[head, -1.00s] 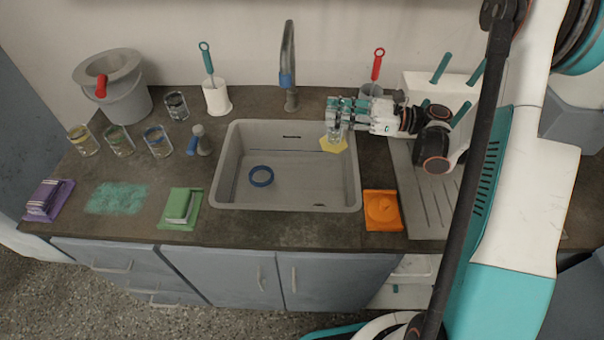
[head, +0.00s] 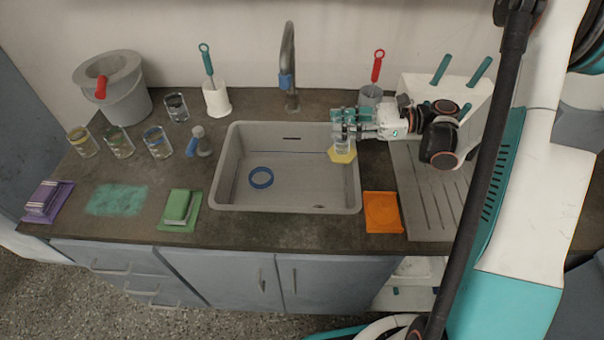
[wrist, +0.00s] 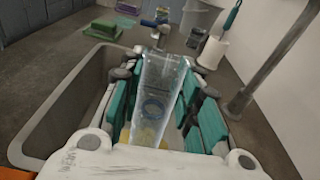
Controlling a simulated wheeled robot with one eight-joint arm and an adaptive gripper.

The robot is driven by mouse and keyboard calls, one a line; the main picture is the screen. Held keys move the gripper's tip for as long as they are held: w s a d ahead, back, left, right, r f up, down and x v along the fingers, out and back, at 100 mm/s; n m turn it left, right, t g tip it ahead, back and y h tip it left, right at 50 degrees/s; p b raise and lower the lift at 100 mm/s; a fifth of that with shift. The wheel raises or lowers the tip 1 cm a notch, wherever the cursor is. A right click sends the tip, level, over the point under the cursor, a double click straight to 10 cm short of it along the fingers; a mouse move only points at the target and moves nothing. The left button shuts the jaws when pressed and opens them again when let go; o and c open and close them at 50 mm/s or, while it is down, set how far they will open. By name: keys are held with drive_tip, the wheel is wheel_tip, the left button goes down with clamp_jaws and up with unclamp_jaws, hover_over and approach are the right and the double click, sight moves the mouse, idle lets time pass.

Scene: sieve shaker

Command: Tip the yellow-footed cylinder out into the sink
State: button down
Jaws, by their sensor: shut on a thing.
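The clear cylinder (head: 342,142) with a yellow foot (head: 342,157) is at the sink's right side, near the back. It looks roughly upright, with its foot lowest. My gripper (head: 345,124) comes from the right and is shut around its upper part. In the wrist view the clear cylinder (wrist: 160,88) lies between my teal-padded fingers. Whether it holds liquid I cannot tell. The grey sink (head: 232,160) has a blue ring (head: 261,177) on its floor. The ring also shows through the clear wall in the wrist view.
The tap (head: 289,65) stands behind the sink. A grey holder with a red-handled brush (head: 377,66) is close behind my gripper. An orange mat (head: 382,213) lies front right, beside a ribbed drainer (head: 432,205). Several glass jars, a bucket (head: 122,95) and a green sponge (head: 178,206) are left.

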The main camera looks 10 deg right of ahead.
drive_tip(key=shift+s+a+r+h, duration=0.1)
drive_tip(key=shift+a+h, duration=0.3)
drive_tip(key=a+h, duration=0.1)
drive_tip(key=h, duration=0.1)
drive_tip(key=a+f+n+h+p, duration=0.1)
drive_tip(key=h, duration=0.2)
drive_tip(key=a+f+n+h, duration=0.1)
drive_tip(key=a+h, duration=0.1)
drive_tip(key=shift+s+h+p, duration=0.4)
drive_tip(key=shift+r+p, duration=0.1)
drive_tip(key=shift+p, duration=0.2)
drive_tip(key=shift+a+f+n+h+p, duration=0.1)
drive_tip(key=shift+f+n+h+p, duration=0.15)
drive_tip(key=shift+f+h+p, duration=0.45)
drive_tip(key=shift+a+f+n+h+p, duration=0.1)
drive_tip(key=shift+f+n+h, duration=0.2)
drive_tip(key=shift+h, duration=0.8)
idle(0.6)
drive_tip(key=shift+s+a+f+t+h+b, duration=0.1)
drive_tip(key=shift+a+f+t+h+b, duration=0.2)
drive_tip(key=shift+a+f+h, duration=0.35)
idle(0.5)
drive_tip(key=shift+a+f+n+h+b, duration=0.15)
drive_tip(key=shift+f+n+h+b, duration=0.05)
drive_tip(key=shift+f+h+b, duration=0.5)
drive_tip(key=shift+a+f+n+h+b, duration=0.1)
drive_tip(key=shift+f+n+h+b, duration=0.05)
drive_tip(key=shift+f+h+b, duration=0.5)
idle(0.5)
